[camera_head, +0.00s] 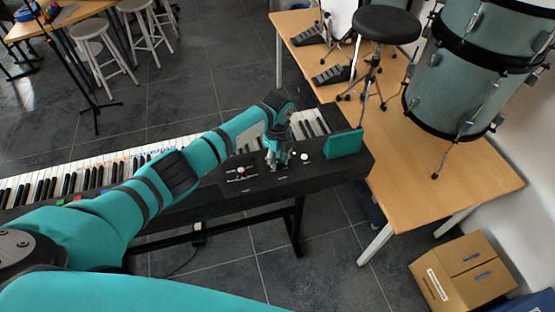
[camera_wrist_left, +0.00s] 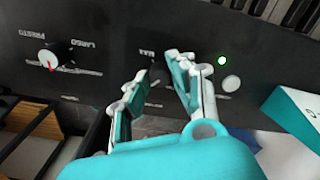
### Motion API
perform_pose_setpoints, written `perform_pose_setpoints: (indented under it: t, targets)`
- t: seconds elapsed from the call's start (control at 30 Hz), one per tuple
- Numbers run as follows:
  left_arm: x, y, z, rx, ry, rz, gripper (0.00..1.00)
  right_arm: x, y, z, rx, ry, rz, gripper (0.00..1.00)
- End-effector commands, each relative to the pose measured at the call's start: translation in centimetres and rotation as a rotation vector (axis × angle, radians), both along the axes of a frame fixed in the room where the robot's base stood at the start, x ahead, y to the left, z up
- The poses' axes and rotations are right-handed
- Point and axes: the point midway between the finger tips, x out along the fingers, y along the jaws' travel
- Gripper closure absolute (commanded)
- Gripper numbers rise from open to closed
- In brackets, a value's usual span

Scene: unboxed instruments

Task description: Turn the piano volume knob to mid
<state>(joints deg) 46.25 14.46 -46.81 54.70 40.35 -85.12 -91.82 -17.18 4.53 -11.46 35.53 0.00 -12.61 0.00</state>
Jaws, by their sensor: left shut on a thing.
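The black digital piano (camera_head: 215,193) stretches across the head view, with its control panel at the right end. My left gripper (camera_head: 277,162) is over that panel, pointing down. In the left wrist view its two fingertips (camera_wrist_left: 156,74) are around a small dark knob (camera_wrist_left: 159,72) beside the "MAX" label and shut on it. The fingers hide most of this knob, and I cannot read its pointer. A second, white knob (camera_wrist_left: 49,60) with a red mark, labelled "LARGO" and "PRESTO", is to the left. My right gripper is not in view.
A lit green light (camera_wrist_left: 222,61) and a white round button (camera_wrist_left: 231,83) sit just right of the fingers. A teal box (camera_head: 345,144) stands at the piano's right end. A wooden table (camera_head: 430,180) with drums is further right.

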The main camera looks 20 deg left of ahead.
Motion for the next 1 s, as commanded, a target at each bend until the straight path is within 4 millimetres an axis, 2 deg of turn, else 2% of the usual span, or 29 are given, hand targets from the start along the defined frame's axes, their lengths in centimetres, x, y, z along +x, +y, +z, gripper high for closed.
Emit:
perform_pose_setpoints:
  t: [0.3,0.77,0.8,0.93,1.0]
  targets:
    - [0.22,0.00,0.23,-0.001,-0.006,-0.093,1.00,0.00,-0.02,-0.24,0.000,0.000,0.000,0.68]
    - [0.26,-0.01,0.29,-0.001,-0.008,-0.104,1.00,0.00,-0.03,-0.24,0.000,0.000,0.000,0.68]
    - [0.26,-0.01,0.29,-0.001,-0.008,-0.104,0.74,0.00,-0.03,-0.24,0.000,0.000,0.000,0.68]
    - [0.21,-0.02,0.24,-0.001,-0.006,-0.104,0.57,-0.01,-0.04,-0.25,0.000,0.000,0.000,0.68]
    - [0.16,-0.02,0.18,0.000,-0.004,-0.104,0.55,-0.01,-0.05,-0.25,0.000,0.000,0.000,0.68]
